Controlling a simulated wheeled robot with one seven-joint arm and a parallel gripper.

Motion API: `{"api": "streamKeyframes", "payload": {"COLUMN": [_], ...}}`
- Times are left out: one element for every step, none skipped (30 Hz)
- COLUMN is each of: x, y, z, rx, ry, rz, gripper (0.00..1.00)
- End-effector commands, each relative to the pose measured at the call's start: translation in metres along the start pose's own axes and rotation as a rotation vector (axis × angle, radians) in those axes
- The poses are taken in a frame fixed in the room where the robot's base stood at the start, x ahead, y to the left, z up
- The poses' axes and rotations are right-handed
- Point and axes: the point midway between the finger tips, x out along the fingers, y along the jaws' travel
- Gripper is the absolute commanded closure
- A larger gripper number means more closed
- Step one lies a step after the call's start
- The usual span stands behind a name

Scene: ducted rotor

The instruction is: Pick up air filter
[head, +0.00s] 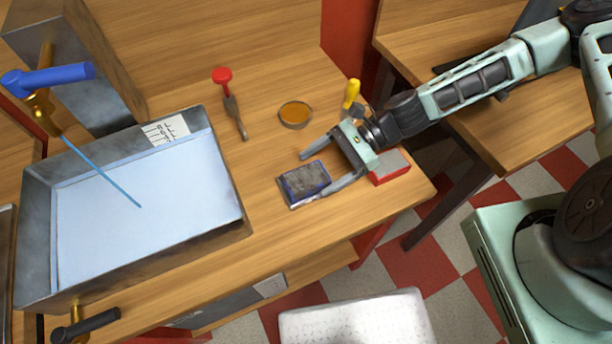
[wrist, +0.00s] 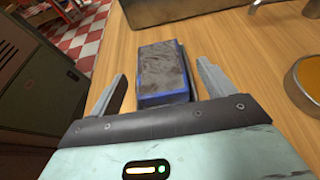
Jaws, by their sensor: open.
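In the wrist view my gripper (wrist: 161,73) has one finger on each side of the block, with a gap on both sides. I cannot tell how high the fingers are above the table.
A red-and-grey block (head: 390,167) lies under my wrist. An amber round dish (head: 295,114), a red-handled tool (head: 231,100) and a yellow-handled tool (head: 352,94) lie behind. A large metal basin (head: 232,190) stands left. The table's front edge is close.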

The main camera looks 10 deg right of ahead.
Motion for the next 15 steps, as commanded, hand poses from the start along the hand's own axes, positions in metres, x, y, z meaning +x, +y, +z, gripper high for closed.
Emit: {"api": "streamKeyframes", "payload": {"x": [0.007,0.012,0.017,0.019,0.021,0.023,0.024,0.025,0.025,0.025,0.025,0.025,0.025,0.025,0.025], "y": [0.001,0.001,0.001,0.0,0.0,0.0,0.0,0.0,0.0,0.0,0.0,0.0,0.0,0.0,0.0], "z": [0.003,0.003,0.002,0.002,0.002,0.001,0.001,0.001,0.0,0.0,0.0,0.0,0.0,0.0,0.0], "rx": [0.0,0.0,0.0,0.001,0.001,0.001,0.001,0.001,0.001,0.001,0.0,0.0,0.0,0.0,0.0], "ry": [-0.003,-0.003,-0.002,-0.002,-0.001,0.0,0.0,0.0,0.0,0.001,0.001,0.001,0.001,0.001,0.001], "rz": [0.002,0.003,0.002,0.001,0.001,0.0,0.0,-0.001,-0.001,-0.001,-0.001,-0.001,-0.001,-0.001,-0.001], "gripper": [0.18,0.18,0.18,0.18,0.18,0.18,0.18,0.18,0.18,0.18,0.18,0.18,0.18,0.21,0.32]}}
